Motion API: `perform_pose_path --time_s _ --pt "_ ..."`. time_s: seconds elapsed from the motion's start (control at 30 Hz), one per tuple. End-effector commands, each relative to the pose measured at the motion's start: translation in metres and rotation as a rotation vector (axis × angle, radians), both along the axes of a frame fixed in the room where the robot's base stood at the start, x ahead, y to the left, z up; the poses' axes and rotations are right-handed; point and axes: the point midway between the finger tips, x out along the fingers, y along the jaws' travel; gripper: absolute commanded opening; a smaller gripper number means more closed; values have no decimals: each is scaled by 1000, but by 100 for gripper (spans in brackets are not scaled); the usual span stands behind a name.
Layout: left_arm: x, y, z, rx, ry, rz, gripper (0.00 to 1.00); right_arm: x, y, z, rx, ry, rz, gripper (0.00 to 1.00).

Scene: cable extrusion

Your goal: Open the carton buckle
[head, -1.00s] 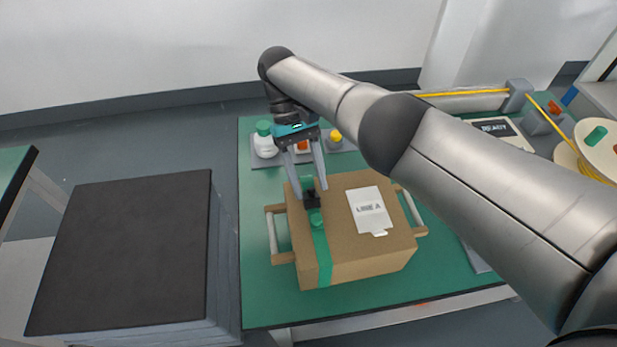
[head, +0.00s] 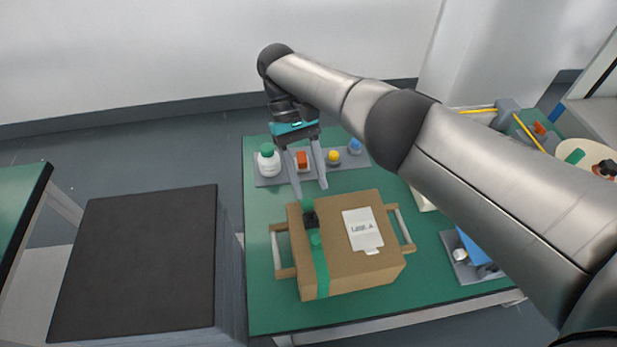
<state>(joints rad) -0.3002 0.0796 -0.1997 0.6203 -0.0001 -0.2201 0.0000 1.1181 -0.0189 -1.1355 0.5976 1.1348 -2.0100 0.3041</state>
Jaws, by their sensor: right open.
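The cardboard carton (head: 345,267) sits on the green table in the head view. A green strap (head: 321,270) runs over its left part, with a black buckle (head: 311,219) on the top face near the back edge. A white label card (head: 362,231) lies on the carton's top. My right gripper (head: 311,192) is open, pointing down, with its fingertips just behind and above the buckle and nothing seen between them. I cannot tell whether a fingertip touches the strap. My left gripper is not in view.
Wooden handles (head: 283,250) stick out at the carton's sides. A grey holder with a blue item (head: 474,247) stands at right. A dark-topped block (head: 140,255) stands left of the table.

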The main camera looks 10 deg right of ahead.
Motion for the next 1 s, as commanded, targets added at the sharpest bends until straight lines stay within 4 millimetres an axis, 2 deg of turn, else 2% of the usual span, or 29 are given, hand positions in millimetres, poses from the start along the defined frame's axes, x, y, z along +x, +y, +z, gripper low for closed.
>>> perform_pose_path --time_s 0.03,0.6,0.8,1.0 --pt "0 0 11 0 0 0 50 0 0 12 0 -1 0 52" --pt "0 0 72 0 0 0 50 1 -1 87 -2 -3 0 52" --pt "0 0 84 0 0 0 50 0 0 106 -1 -1 0 52" --pt "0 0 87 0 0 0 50 0 0 111 0 -1 0 52"
